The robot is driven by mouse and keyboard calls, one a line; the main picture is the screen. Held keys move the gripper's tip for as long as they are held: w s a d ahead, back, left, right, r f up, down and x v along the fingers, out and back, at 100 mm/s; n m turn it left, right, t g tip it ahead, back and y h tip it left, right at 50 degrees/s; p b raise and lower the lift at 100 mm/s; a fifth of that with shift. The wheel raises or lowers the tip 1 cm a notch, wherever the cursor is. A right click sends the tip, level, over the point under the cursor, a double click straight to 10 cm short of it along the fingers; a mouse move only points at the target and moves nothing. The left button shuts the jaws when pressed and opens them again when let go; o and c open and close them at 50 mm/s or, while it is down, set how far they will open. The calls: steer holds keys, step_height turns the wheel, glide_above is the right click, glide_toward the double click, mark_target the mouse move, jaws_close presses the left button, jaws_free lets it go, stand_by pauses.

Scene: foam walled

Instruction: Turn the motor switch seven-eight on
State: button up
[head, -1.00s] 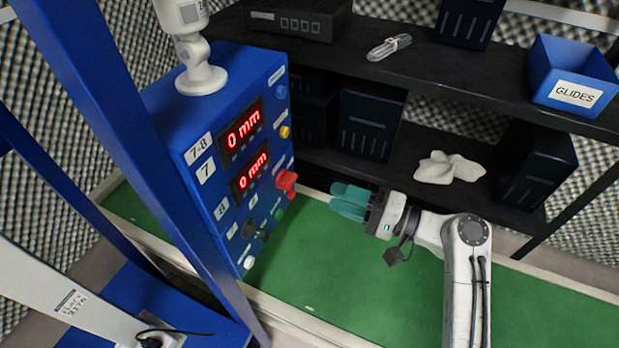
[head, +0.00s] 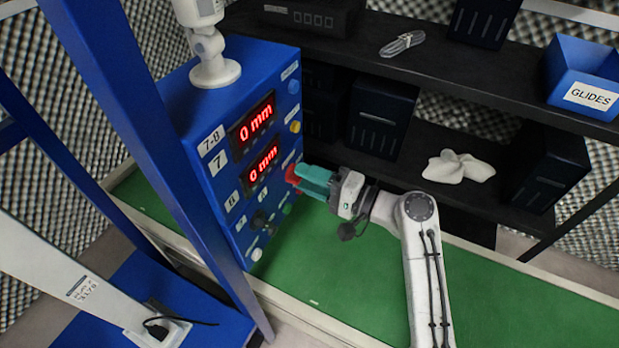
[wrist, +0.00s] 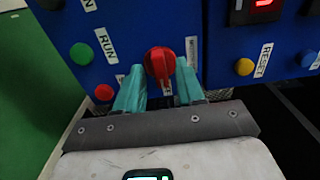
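The blue control box (head: 208,172) stands at the left in the head view, with "7-8" and "7" labels and two red displays reading 0 mm. Its red rotary switch (wrist: 160,65) is in the middle of the wrist view, beside a partly covered label that seems to read MOTOR. In the head view the switch (head: 292,174) is partly hidden by my gripper (head: 308,180). My gripper also shows in the wrist view (wrist: 160,90), its teal fingers apart on either side of the red knob. I cannot tell whether they touch it.
A green RUN button (wrist: 81,54), a small red button (wrist: 104,92) and a yellow RESET button (wrist: 244,67) flank the switch. A blue post (head: 150,170) rises left of the box. A dark shelf (head: 450,70) holds a GLIDES bin (head: 590,85).

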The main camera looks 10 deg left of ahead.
jaws_close()
